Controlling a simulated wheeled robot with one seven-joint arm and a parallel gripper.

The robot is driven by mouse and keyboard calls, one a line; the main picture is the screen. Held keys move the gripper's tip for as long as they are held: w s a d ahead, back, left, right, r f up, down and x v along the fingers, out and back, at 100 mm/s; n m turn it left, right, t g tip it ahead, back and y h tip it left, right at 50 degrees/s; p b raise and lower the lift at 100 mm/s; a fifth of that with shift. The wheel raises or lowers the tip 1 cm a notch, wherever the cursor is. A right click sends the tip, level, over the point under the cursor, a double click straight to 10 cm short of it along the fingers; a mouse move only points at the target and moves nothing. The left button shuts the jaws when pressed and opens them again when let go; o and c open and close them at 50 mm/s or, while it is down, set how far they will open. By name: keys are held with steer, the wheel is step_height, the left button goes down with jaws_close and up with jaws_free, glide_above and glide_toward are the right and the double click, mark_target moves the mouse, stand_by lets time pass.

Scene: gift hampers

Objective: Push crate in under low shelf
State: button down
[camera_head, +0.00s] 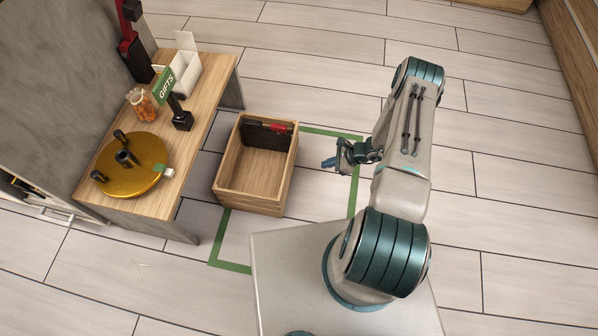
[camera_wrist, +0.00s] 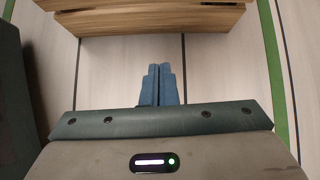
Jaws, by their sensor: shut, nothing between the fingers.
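A wooden crate (camera_head: 256,190) stands on the floor at the right side of a low wooden shelf (camera_head: 211,115). Its left side is close to the shelf's edge, and most or all of it is outside. It holds a dark panel with a red part at its far end. My gripper (camera_head: 327,163) is to the right of the crate, low and apart from it, with its blue fingers shut and empty. In the wrist view, the fingers (camera_wrist: 159,84) point at the crate's slatted wall (camera_wrist: 150,20), with a strip of floor between. The space under the shelf is mostly hidden.
On the shelf top are a gold turntable (camera_head: 132,165), a jar (camera_head: 142,104), a green GIFTS sign (camera_head: 166,84) and a white box (camera_head: 185,68). Green tape (camera_head: 353,195) marks a rectangle on the floor around the crate. The floor to the right is clear.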

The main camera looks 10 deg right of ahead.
steer(key=shift+m, duration=0.4)
steer(key=b+x, duration=0.1)
steer(key=x, duration=0.2)
steer(key=f+b+x, duration=0.1)
steer(key=x, duration=0.3)
steer(key=s+d+b+x, duration=0.1)
steer(key=x, duration=0.2)
steer(key=shift+a+f+b, duration=0.1)
steer(key=shift+f+b, duration=0.3)
steer(key=a, duration=0.1)
steer(key=w+a+b, duration=0.1)
steer(key=a, duration=0.1)
steer(key=shift+w+a+f, duration=0.1)
steer(key=shift+a+f, duration=0.1)
steer(key=shift+f, duration=0.05)
steer(key=shift+w+a+r, duration=0.1)
steer(key=shift+w+a, duration=0.1)
steer(key=shift+a, duration=0.35)
